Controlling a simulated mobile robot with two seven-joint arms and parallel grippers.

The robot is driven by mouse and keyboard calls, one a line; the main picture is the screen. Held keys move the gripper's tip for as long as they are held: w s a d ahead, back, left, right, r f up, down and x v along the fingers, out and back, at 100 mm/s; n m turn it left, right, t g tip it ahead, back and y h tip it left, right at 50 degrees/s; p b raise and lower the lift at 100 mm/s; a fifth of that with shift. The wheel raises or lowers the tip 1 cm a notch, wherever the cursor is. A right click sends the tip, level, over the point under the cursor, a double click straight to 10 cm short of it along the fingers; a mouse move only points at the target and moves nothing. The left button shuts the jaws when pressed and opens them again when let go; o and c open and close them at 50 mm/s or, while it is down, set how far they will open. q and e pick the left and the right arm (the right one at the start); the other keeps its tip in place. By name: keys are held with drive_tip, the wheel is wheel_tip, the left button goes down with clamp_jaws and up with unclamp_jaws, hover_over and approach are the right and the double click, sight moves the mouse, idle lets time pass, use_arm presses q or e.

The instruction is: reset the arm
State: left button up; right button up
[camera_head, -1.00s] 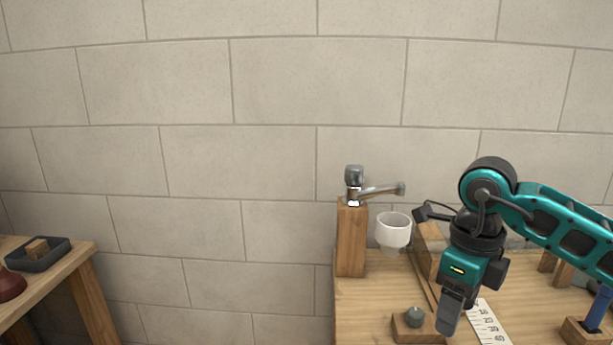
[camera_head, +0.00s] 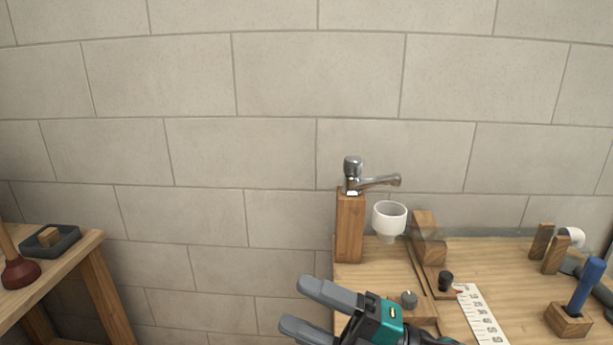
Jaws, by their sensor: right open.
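My right gripper (camera_head: 314,308) shows at the bottom centre of the head view. Its two grey fingers point left and stand apart, with nothing between them. It is in front of the near left edge of the right-hand workbench (camera_head: 352,284). Its teal body hides part of a wooden block with a grey knob (camera_head: 408,299). Most of the right arm is out of the frame. My left gripper is not in view.
A metal tap (camera_head: 375,182) stands on a wooden post (camera_head: 349,228) beside a white cup (camera_head: 389,217). A ruler strip (camera_head: 482,318) and a blue-handled tool (camera_head: 585,286) are to the right. A plunger (camera_head: 20,272) and dark tray (camera_head: 66,245) sit on the left table (camera_head: 60,272).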

drive_tip(key=w+d+f+m+t+h+p, duration=0.1)
drive_tip(key=d+f+m+t+h, duration=0.55)
drive_tip(key=m, duration=0.45)
drive_tip(key=w+d+f+m+t+h, duration=0.1)
drive_tip(key=d+f+m+t+h, duration=0.4)
drive_tip(key=f+m+h, duration=0.45)
drive_tip(key=s+d+f+m+g+h, duration=0.1)
drive_tip(key=s+d+f+m+g, duration=0.2)
drive_tip(key=s+f+m, duration=0.1)
drive_tip(key=s+d+f+m+g+h+p, duration=0.1)
drive_tip(key=s+d+f+m+g+h, duration=0.1)
drive_tip(key=s+f, duration=0.5)
drive_tip(key=shift+s+d+f+m+g, duration=0.15)
drive_tip(key=shift+d+m+g, duration=0.3)
drive_tip(key=shift+m, duration=0.7)
